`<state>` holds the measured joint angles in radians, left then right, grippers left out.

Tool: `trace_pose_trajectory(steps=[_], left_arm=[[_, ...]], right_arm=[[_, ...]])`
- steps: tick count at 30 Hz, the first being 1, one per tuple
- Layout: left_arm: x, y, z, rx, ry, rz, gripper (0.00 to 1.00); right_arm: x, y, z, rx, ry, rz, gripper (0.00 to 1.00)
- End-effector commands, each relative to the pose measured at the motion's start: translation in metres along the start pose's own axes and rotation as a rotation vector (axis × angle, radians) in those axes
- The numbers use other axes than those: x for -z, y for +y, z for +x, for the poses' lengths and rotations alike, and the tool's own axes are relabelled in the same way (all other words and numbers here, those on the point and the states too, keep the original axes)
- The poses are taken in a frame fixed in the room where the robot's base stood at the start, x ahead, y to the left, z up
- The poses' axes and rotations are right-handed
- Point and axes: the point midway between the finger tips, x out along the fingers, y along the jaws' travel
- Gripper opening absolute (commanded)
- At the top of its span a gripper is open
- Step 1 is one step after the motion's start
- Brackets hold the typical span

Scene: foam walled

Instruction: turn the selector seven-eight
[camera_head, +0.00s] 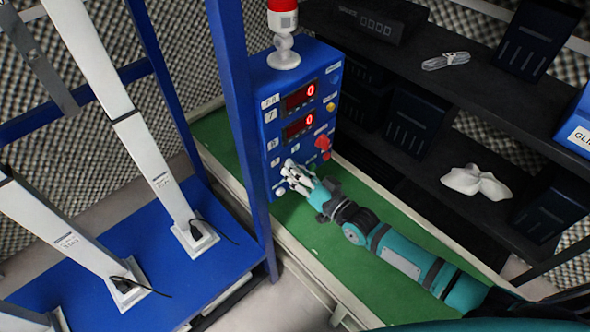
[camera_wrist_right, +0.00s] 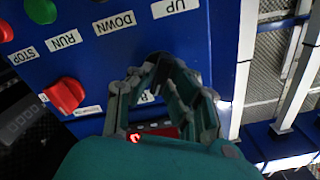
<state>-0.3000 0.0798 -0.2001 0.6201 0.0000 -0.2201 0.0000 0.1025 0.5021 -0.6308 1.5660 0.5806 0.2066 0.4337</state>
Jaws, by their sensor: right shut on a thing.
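The blue control box (camera_head: 300,118) stands on the green bench. Its two red displays (camera_head: 298,98) and (camera_head: 299,126) each read 0. My right gripper (camera_head: 291,174) is at the lower left of the box's front face, its fingers against the panel. My left gripper is not in view.
A red knob (camera_wrist_right: 65,95) sits beside the gripper on the panel (camera_wrist_right: 100,65). A red-and-white beacon (camera_head: 283,30) tops the box. A blue post (camera_head: 238,110) rises close at left. Dark shelves (camera_head: 480,95) stand at right. The green bench top (camera_head: 345,235) is mostly clear.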

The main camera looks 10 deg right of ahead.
Motion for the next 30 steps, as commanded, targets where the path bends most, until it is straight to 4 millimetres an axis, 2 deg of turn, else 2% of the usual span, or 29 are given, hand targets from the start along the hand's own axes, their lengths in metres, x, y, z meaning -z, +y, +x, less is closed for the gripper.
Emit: trace_pose_trajectory(steps=[7,8,13,23,26,30], left_arm=[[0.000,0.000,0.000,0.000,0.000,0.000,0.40],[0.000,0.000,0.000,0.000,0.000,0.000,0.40],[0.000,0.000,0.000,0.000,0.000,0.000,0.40],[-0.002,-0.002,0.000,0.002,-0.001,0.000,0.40],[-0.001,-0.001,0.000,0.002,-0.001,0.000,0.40],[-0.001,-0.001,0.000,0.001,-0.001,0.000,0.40]], right_arm=[[0.000,0.000,0.000,-0.001,-0.001,0.004,0.00],[0.000,0.000,0.000,-0.001,-0.001,0.004,0.15],[0.000,0.000,0.000,-0.001,-0.001,0.002,0.37],[-0.001,0.001,-0.005,-0.001,-0.002,0.001,0.37],[-0.002,0.001,-0.017,-0.002,-0.003,0.002,0.37],[-0.002,0.001,-0.046,-0.002,-0.005,0.001,0.37]])
